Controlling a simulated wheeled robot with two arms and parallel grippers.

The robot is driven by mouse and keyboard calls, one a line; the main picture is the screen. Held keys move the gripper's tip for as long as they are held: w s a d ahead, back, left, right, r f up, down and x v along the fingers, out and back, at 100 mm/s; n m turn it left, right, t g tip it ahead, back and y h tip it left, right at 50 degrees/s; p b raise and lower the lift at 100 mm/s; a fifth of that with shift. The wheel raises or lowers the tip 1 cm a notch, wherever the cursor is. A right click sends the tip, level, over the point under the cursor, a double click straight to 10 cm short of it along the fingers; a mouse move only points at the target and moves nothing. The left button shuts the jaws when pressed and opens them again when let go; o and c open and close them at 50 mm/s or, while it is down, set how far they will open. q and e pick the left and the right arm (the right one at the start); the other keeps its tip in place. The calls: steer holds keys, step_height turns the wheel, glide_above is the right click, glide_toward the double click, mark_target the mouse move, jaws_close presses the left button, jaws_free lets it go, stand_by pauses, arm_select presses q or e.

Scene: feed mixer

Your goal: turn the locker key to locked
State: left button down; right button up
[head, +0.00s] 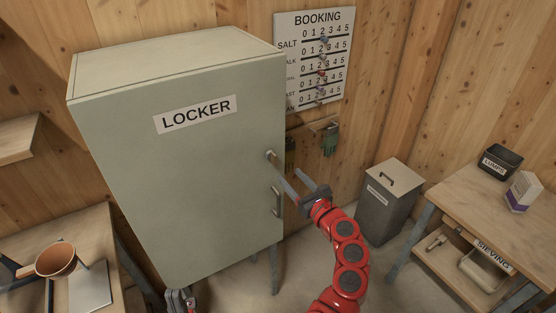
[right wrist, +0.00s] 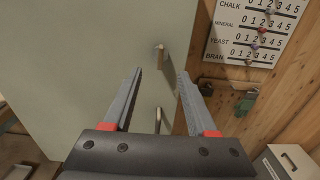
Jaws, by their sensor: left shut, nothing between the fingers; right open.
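The grey-green locker (head: 185,160) stands with its labelled door facing me. A small metal key (head: 271,155) sits in the door near its right edge, above a vertical handle (head: 276,201). My right gripper (head: 284,171) is open, with its fingers reaching toward the key. In the right wrist view the key (right wrist: 158,47) shows beyond and between the open fingertips (right wrist: 160,73), apparently not touched. The handle (right wrist: 158,120) shows lower between the fingers. The key's exact turn is too small to tell. My left gripper (head: 178,299) is shut and empty, low in front of the locker.
A booking board (head: 313,60) and green gloves (head: 330,139) hang on the wall to the right. A grey lidded bin (head: 384,210) stands on the floor behind my right arm. A sieving bench (head: 470,195) is at right; a bench with a brown bowl (head: 55,260) is at left.

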mark_target(276, 159)
steer(key=p+x, duration=0.1)
steer(key=x, duration=0.6)
steer(key=shift+w+r, duration=0.1)
steer(key=shift+w+a, duration=0.2)
steer(key=shift+w, duration=0.35)
jaws_close()
steer(key=shift+s+d+r, duration=0.1)
steer(key=shift+s, duration=0.1)
